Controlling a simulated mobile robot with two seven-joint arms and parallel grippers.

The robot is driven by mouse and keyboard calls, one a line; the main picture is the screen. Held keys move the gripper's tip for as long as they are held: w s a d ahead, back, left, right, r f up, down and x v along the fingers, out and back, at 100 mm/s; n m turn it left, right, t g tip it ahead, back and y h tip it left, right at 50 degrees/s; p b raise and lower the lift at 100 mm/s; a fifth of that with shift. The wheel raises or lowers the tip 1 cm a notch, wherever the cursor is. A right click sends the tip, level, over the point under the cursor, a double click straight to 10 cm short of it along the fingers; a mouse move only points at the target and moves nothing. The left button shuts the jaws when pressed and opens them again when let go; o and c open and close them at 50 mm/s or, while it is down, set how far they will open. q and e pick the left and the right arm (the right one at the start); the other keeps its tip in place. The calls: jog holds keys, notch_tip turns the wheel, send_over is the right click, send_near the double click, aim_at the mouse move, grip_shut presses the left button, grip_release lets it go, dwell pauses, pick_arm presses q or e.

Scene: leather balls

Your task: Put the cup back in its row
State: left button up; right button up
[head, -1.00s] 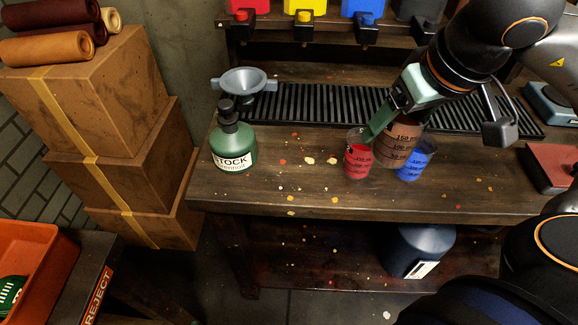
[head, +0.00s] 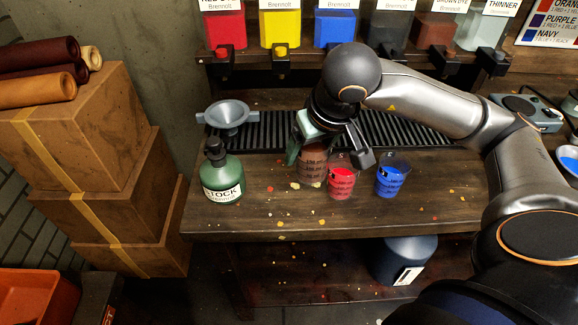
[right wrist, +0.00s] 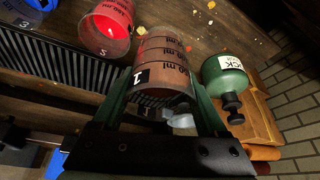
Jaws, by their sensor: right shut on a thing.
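My right gripper (head: 314,148) is shut on a clear measuring cup of brown liquid (head: 312,167), which carries a label 1 in the right wrist view (right wrist: 163,68). The cup is upright, left of and slightly behind the red cup (head: 341,184); I cannot tell whether its base touches the bench. The blue cup (head: 391,181) stands right of the red one, with a gap between them. The red cup (right wrist: 104,30) and part of the blue cup (right wrist: 38,8) also show in the right wrist view. My left gripper is not in view.
A green STOCK bottle (head: 222,176) stands left of the cups, with a grey funnel (head: 229,114) behind it. A black ribbed grate (head: 268,133) runs behind the cups. Paint-spotted bench (head: 262,212) is bare in front. Coloured dispensers with taps (head: 280,30) line the back.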

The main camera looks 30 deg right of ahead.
jog(key=w+f, duration=0.1)
jog(key=w+a+f, duration=0.1)
jog(key=f, duration=0.1)
jog(key=w+f, duration=0.1)
jog(key=shift+w+a+f, duration=0.2)
jog(key=shift+a+f, duration=0.05)
jog(key=shift+f, duration=0.1)
jog(key=shift+w+a+f, duration=0.1)
jog(key=shift+w+f, duration=0.05)
jog(key=shift+f, duration=0.8)
jog(key=shift+w+f, duration=0.15)
jog(key=shift+f, duration=0.8)
jog(key=shift+f, duration=0.15)
jog(key=o, duration=1.1)
jog(key=shift+f, duration=0.1)
jog(key=o, duration=0.3)
jog(key=shift+o, duration=0.2)
